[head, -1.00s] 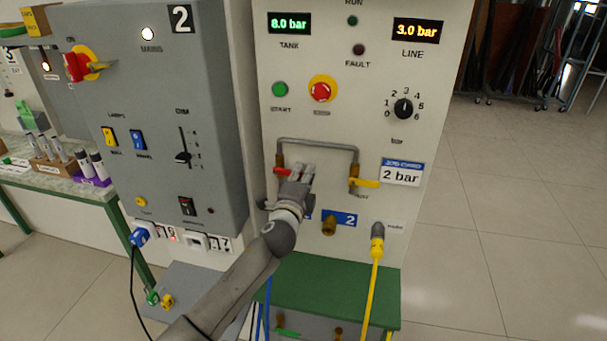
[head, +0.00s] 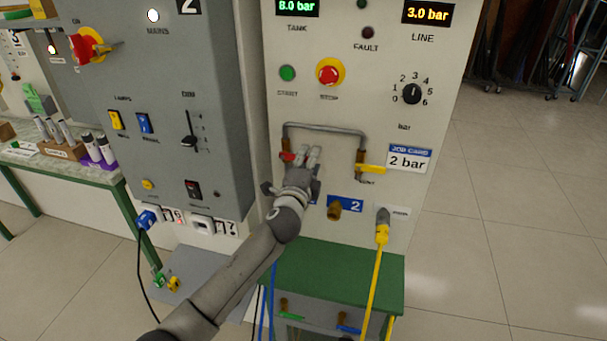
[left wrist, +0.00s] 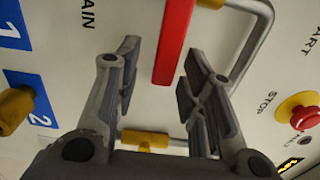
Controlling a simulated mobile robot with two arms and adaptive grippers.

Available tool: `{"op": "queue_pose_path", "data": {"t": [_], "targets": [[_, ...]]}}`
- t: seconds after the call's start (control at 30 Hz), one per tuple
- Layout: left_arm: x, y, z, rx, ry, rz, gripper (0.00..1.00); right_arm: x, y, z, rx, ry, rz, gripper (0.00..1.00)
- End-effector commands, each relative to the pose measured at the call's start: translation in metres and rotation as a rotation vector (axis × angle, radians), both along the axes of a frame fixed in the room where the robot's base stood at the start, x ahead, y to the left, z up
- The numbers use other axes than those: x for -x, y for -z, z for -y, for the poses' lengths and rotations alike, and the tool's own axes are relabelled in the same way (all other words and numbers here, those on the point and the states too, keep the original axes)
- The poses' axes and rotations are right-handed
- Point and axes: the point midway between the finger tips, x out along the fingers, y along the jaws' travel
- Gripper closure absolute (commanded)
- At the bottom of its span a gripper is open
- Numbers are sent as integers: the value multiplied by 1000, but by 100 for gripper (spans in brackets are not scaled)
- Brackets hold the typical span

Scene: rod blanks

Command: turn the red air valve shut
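The red air valve handle (head: 288,157) is on the left brass fitting of the grey pipe loop on the white panel. Its right part is hidden behind my left gripper (head: 311,155) in the head view. In the left wrist view the red handle (left wrist: 172,50) is a long bar whose near end lies between the spread fingers of my left gripper (left wrist: 163,62). There are gaps on both sides, and the gripper is open and holds nothing. I cannot tell the depth between fingertips and handle. My right gripper is not in view.
A yellow valve handle (head: 371,169) sits on the right leg of the grey pipe (head: 325,129). Below are a brass outlet (head: 335,210) and a yellow hose (head: 373,285). A red stop button (head: 329,75) is above. A grey cabinet (head: 185,110) stands to the left.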

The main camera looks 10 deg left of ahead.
Motion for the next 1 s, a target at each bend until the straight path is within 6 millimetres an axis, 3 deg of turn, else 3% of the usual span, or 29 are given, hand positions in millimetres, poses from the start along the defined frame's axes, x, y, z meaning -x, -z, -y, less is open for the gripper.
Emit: {"op": "queue_pose_path", "data": {"t": [0.6, 0.8, 1.0], "targets": [[97, 1, -3, -1, 1, -2, 62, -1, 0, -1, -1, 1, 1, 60], [112, 1, -4, -2, 0, -3, 62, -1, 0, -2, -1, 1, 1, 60], [114, 1, -4, -2, 0, -2, 62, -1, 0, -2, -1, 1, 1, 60]]}}
